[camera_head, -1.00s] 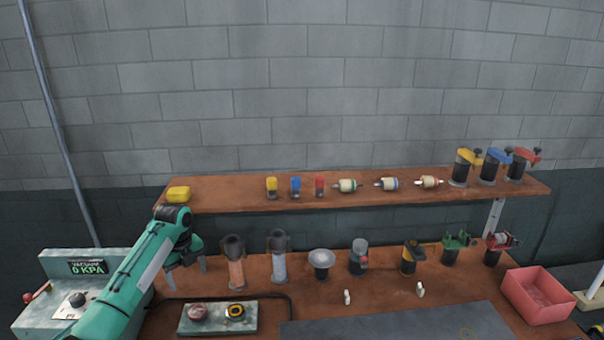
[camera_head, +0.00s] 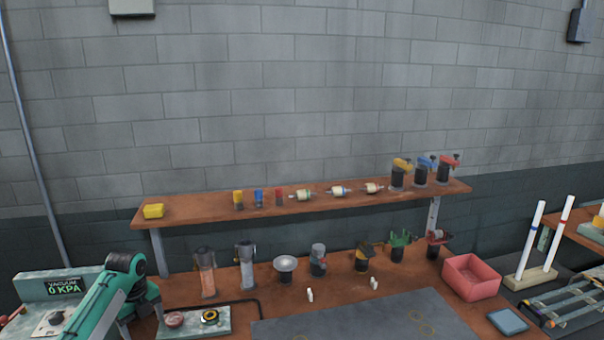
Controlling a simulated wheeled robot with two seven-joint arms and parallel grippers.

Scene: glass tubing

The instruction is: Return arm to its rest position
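My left arm (camera_head: 98,306) is green and comes in from the lower left, bent at a dark joint. It is in front of the vacuum unit (camera_head: 36,284), which reads 0 KPA. My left gripper (camera_head: 140,334) is at the bottom edge of the view, left of the small tray; its fingertips are cut off or too dark to make out, so I cannot tell whether it is open. My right arm and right gripper do not show.
The bench (camera_head: 235,285) holds several tools and glass parts along its back. A shelf (camera_head: 215,214) above carries small bottles and clamps. A small tray (camera_head: 200,329) lies beside my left arm. A pink bin (camera_head: 471,278) and a rack with white tubes (camera_head: 537,274) stand at the right.

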